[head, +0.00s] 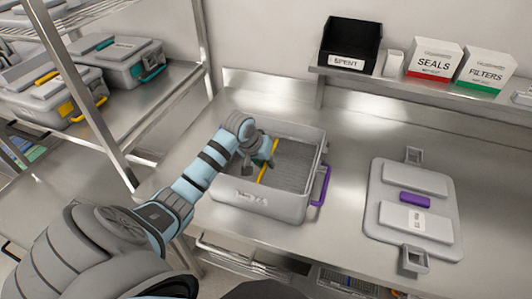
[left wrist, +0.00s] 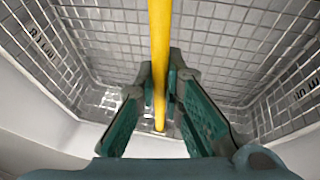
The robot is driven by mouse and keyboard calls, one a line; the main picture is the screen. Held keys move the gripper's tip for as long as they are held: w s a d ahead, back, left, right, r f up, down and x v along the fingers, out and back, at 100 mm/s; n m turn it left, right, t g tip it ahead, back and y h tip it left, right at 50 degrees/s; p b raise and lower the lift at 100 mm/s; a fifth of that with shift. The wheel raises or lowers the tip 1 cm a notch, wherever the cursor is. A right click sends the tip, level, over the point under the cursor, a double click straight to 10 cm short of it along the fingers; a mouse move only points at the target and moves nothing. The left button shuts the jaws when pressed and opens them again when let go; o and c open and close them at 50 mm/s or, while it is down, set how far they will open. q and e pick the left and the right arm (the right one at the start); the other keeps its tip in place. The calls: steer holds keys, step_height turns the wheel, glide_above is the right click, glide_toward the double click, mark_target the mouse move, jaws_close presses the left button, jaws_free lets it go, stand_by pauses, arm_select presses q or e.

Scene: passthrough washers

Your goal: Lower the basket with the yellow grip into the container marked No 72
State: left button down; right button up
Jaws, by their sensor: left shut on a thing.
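The grey container (head: 262,206) stands open on the bench, with a purple handle (head: 322,185) on its right side. Its front marking is small and I cannot read it fully. The wire mesh basket (head: 297,165) is within the container's walls; I cannot tell if it rests on the floor. My left gripper (head: 260,165) is shut on the basket's yellow grip (head: 263,174). The left wrist view shows the yellow grip (left wrist: 160,45) between the green fingers (left wrist: 157,100), with the mesh basket (left wrist: 215,40) below. My right gripper is out of view.
A grey lid (head: 448,215) with a purple tab lies to the right. A shelf holds a black SPENT bin (head: 350,57), a SEALS box (head: 433,62) and a FILTERS box (head: 486,70). Closed containers with yellow (head: 67,110) and teal (head: 153,73) handles stand on the left rack.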

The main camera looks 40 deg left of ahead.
arm_select(q)
steer(key=shift+f, duration=0.6)
stand_by(0.3)
stand_by(0.4)
steer(key=c, duration=1.6)
jaws_free()
steer(key=shift+c, duration=0.2)
steer(key=shift+o, duration=0.4)
steer(key=o, duration=0.4)
